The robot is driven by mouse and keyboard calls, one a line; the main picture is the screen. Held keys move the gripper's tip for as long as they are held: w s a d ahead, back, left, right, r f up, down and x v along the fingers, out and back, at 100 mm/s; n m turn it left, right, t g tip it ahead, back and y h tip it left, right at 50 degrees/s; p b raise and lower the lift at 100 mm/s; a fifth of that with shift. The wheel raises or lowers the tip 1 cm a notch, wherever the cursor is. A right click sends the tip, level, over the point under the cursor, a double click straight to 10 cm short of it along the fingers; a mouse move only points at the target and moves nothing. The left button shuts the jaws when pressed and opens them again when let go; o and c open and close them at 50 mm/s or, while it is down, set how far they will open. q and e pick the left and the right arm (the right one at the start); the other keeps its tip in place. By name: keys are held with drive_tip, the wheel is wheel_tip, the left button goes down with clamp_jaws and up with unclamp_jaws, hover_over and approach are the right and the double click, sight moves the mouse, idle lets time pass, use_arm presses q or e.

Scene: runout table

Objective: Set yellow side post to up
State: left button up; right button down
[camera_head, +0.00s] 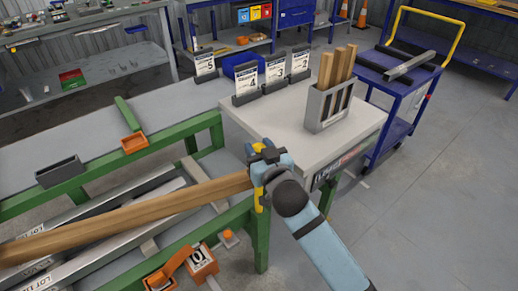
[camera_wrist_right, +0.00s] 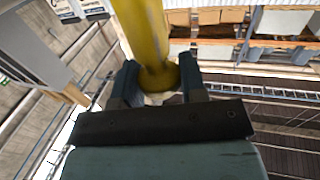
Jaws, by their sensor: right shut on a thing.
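The yellow side post (camera_wrist_right: 147,28) runs between the fingers of my right gripper (camera_wrist_right: 160,88) in the right wrist view, with a wider yellow collar at the fingers. In the head view my right gripper (camera_head: 264,163) is at the corner of the green-framed table, shut on the post. Only small yellow parts of the post (camera_head: 259,200) show there, and the gripper hides the rest. I cannot tell from these views whether the post is up or down. My left gripper is not in view.
A long wooden beam (camera_head: 130,217) reaches from the left edge to just beside my right gripper. A light-topped cabinet (camera_head: 285,125) with a grey holder (camera_head: 322,110) of wooden sticks stands behind. The floor at right is clear.

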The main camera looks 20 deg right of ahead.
drive_tip(key=shift+r, duration=0.6)
drive_tip(key=c, duration=0.7)
unclamp_jaws()
drive_tip(key=shift+w, duration=0.1)
drive_tip(key=shift+o, duration=0.2)
drive_tip(key=s+d, duration=0.1)
drive_tip(key=s, duration=1.3)
drive_tip(key=shift+p, duration=0.4)
drive_tip(key=shift+w+d+f, duration=0.1)
